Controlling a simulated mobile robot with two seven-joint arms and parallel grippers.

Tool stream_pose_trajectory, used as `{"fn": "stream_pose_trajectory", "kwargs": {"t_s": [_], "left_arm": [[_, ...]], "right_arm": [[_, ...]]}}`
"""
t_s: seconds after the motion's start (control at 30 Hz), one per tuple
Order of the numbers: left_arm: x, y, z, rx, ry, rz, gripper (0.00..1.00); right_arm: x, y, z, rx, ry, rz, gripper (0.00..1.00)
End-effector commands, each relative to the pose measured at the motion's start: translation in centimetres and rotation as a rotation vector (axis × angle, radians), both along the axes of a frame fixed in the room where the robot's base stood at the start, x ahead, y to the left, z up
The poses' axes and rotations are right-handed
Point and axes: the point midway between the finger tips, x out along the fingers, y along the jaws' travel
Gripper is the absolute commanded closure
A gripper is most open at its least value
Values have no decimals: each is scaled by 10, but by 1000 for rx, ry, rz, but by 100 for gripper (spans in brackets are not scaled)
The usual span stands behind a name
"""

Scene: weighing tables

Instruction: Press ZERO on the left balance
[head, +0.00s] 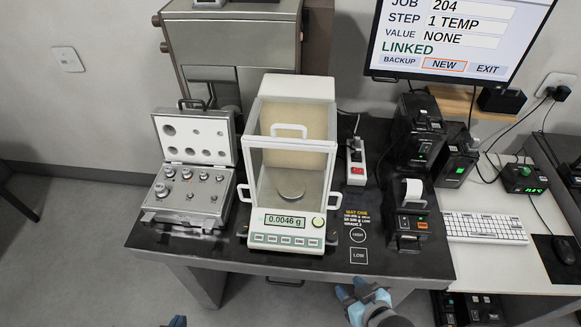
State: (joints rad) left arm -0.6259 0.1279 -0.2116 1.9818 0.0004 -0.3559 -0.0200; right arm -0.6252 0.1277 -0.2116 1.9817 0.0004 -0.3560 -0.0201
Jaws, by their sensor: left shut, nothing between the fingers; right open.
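The balance (290,175) stands on the dark table, a white-framed glass draft shield around a round pan (291,188). Its display (285,221) reads 0.0046 g. Below the display is a row of several small buttons (285,240), whose labels are too small to read. It is the only balance I see. My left gripper (177,321) just shows at the bottom edge, shut and empty, below and left of the balance. My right gripper (362,293) is open and empty at the table's front edge, below and right of the buttons. Neither touches the balance.
An open case of weights (190,200) stands left of the balance. A power strip (356,165), a small printer (408,225) and dark boxes with green lights stand to the right. A monitor (455,40) reads JOB 204, LINKED. The table front (215,252) left of the balance is clear.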

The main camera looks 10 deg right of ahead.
Motion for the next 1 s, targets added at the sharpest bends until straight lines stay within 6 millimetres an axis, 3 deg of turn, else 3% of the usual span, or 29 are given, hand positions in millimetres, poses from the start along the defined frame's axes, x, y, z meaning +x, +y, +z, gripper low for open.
{"fn": "stream_pose_trajectory", "kwargs": {"t_s": [0.43,0.6,0.63,1.0], "left_arm": [[0,0,0,0,0,0,100],[0,0,0,0,0,0,100],[0,0,0,0,0,0,100],[0,0,0,0,0,0,100]], "right_arm": [[0,0,0,0,0,0,57],[0,0,0,0,0,0,96],[0,0,0,0,0,0,100],[0,0,0,0,0,0,100]]}}
